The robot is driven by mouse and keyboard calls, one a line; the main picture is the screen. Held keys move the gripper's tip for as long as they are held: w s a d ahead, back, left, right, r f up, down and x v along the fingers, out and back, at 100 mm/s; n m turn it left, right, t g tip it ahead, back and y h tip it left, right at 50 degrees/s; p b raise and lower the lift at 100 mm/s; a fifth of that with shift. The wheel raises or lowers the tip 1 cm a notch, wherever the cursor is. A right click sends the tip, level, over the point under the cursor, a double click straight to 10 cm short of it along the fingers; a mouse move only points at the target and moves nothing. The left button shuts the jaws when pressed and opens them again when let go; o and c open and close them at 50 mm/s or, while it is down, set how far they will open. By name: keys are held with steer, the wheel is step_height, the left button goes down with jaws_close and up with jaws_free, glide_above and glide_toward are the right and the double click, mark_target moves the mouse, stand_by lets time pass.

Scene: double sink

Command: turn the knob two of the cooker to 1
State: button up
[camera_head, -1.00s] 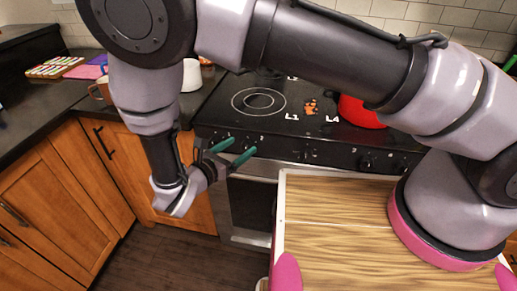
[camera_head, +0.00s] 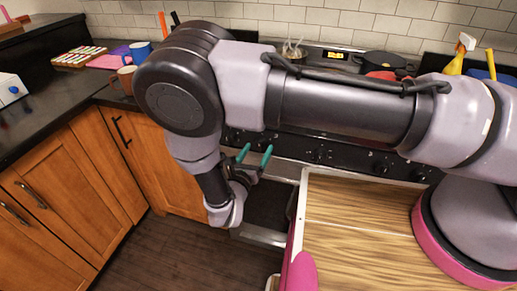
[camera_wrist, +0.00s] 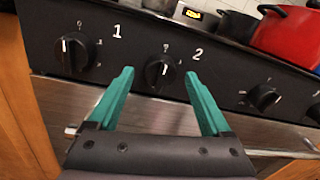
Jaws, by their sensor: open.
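The cooker's black front panel (camera_head: 318,152) carries a row of knobs. In the wrist view, knob two (camera_wrist: 159,73) is a round black knob to the left of the white "2" on the panel. It has a small white mark, but its exact setting is too small to read. My gripper (camera_wrist: 159,76) is open, with its green fingers on either side of knob two in the picture. I see no contact between the fingers and the knob. In the head view, my gripper (camera_head: 256,152) is in front of the panel, and my arm hides part of the cooker.
Another knob (camera_wrist: 75,52) is at the left beside the "1", and one more (camera_wrist: 264,97) is at the right. A horizontal oven handle (camera_wrist: 285,153) lies below. A red pot (camera_wrist: 287,32) stands on the hob. Wooden cabinets (camera_head: 112,160) are at the left.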

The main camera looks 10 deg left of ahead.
steer(key=shift+w, duration=0.6)
jaws_close()
steer(key=shift+d+m, duration=0.1)
steer(key=shift+m, duration=0.2)
steer(key=m, duration=1)
steer(key=shift+m+y, duration=0.4)
steer(key=shift+g, duration=0.3)
